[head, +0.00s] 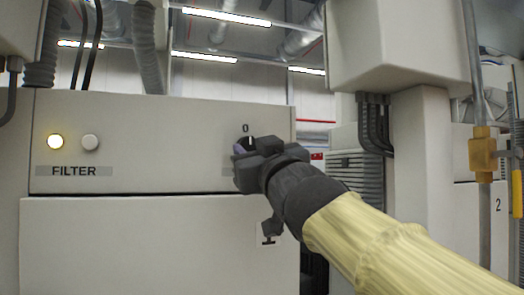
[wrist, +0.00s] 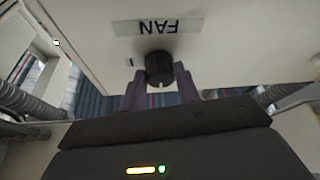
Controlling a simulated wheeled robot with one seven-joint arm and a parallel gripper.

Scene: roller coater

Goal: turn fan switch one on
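The fan switch is a black round knob (wrist: 159,67) on a pale panel, by an upside-down FAN label (wrist: 158,27) in the wrist view. A white mark on the knob's lower edge there points away from the label. A small dark mark lies left of it. In the head view the knob (head: 246,143) shows partly under a "0", and my gripper hides the rest. My gripper (wrist: 160,82) has its two purple-grey fingers apart, one on each side of the knob. I see no clear grip; contact is hard to tell. The gripper also shows at the panel in the head view (head: 242,155).
A small black handle (head: 268,240) is below my gripper. A pale housing (head: 398,45) overhangs on the right.

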